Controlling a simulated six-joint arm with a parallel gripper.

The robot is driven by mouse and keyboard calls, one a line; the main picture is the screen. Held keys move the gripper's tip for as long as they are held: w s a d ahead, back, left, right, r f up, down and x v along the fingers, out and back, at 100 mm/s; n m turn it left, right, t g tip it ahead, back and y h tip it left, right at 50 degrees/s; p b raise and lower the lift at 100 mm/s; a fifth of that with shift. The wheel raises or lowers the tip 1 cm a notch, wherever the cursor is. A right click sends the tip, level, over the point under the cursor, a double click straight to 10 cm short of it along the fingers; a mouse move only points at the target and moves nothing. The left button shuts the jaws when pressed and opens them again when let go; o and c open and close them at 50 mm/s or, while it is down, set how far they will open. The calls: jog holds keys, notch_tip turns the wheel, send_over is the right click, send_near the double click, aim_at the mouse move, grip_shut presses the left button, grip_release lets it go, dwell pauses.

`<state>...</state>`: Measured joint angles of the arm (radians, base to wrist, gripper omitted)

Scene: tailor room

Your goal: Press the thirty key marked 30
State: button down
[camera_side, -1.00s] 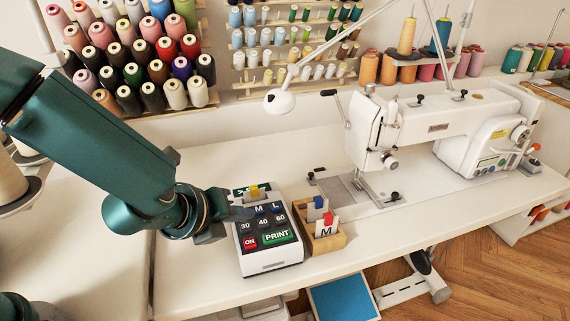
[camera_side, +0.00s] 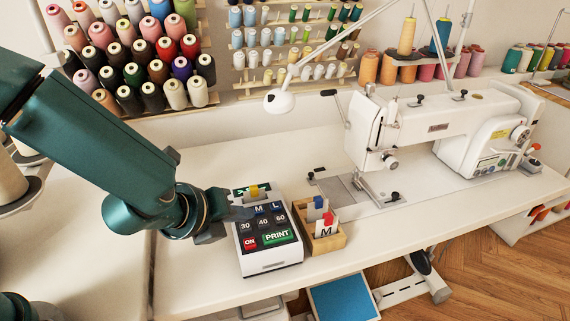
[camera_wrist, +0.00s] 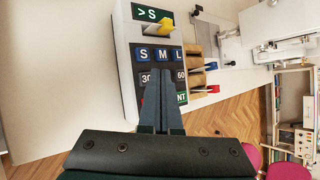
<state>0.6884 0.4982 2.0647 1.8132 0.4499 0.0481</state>
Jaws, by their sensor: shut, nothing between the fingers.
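The white label machine (camera_side: 270,268) stands on the table with blue S, M, L keys, dark number keys, a red ON key (camera_side: 250,242) and a green PRINT key (camera_side: 277,237). The dark key marked 30 (camera_side: 245,226) is at the left of the number row; it also shows in the wrist view (camera_wrist: 146,79), just left of my fingers. My gripper (camera_side: 244,213) is shut and empty, its tips over the S key in the side view. In the wrist view, my fingertips (camera_wrist: 160,72) hide the 40 key. I cannot tell their height above the keys. The display (camera_wrist: 147,14) reads ">S".
A yellow piece (camera_wrist: 166,22) sits by the display. A wooden box (camera_side: 328,244) with colored tabs and an M card stands close right of the machine. A white sewing machine (camera_side: 430,125) is farther right. Thread racks line the back wall. The table left of the machine is clear.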

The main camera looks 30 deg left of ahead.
aim_at(243, 234)
jog(key=shift+f, duration=0.25)
dwell(0.4)
jog(key=shift+f, duration=0.2)
jog(key=shift+f, duration=0.45)
dwell(0.6)
jog(key=shift+r, duration=0.9)
notch_tip(243, 234, up, 5)
dwell(0.6)
dwell(0.4)
